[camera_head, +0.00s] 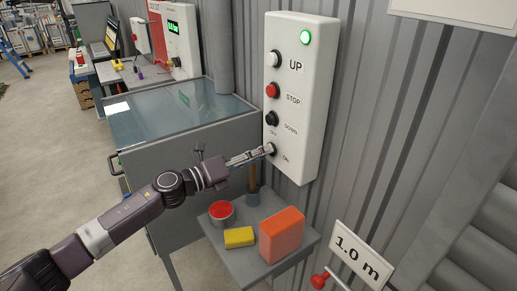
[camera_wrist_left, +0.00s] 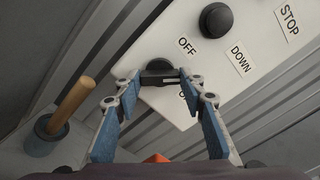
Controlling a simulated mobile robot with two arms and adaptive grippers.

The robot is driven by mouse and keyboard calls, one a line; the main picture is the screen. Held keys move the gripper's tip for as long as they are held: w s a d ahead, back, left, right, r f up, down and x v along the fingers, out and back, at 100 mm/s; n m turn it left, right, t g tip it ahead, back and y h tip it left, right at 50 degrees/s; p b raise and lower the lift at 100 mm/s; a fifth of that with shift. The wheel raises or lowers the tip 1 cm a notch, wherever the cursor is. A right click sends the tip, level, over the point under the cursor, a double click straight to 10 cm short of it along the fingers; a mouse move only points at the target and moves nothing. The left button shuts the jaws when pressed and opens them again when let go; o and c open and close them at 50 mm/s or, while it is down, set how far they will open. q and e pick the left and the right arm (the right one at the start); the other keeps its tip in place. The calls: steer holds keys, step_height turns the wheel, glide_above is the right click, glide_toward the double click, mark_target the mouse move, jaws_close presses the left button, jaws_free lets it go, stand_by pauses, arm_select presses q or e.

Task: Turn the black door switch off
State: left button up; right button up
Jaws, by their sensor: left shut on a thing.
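The black door switch (camera_head: 272,148) is a round knob at the bottom of the white control panel (camera_head: 300,75) on the corrugated wall. In the left wrist view the black switch (camera_wrist_left: 158,67) sits between an OFF label (camera_wrist_left: 187,45) and a lower label that is partly hidden. My left gripper (camera_head: 266,152) reaches the switch from the left. In the left wrist view its blue-padded fingers (camera_wrist_left: 160,82) close on the switch from both sides. Which label the switch points to is not clear. My right gripper is not in view.
Above the switch are the DOWN (camera_head: 271,118), STOP (camera_head: 272,90) and UP (camera_head: 274,58) buttons and a lit green lamp (camera_head: 305,37). Below, a small grey shelf (camera_head: 245,268) holds a red-topped tin (camera_head: 221,211), a yellow block (camera_head: 239,238) and an orange box (camera_head: 282,235).

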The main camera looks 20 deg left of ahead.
arm_select(q)
steer(key=shift+r+n+p, duration=0.15)
steer(key=shift+n+p, duration=2.15)
steer(key=shift+n, duration=1.7)
steer(key=o, duration=1.2)
steer(key=shift+w+d, duration=0.1)
steer(key=shift+c, duration=0.2)
steer(key=v, duration=1.2)
steer(key=shift+f+n, duration=0.2)
steer(key=shift+n, duration=0.1)
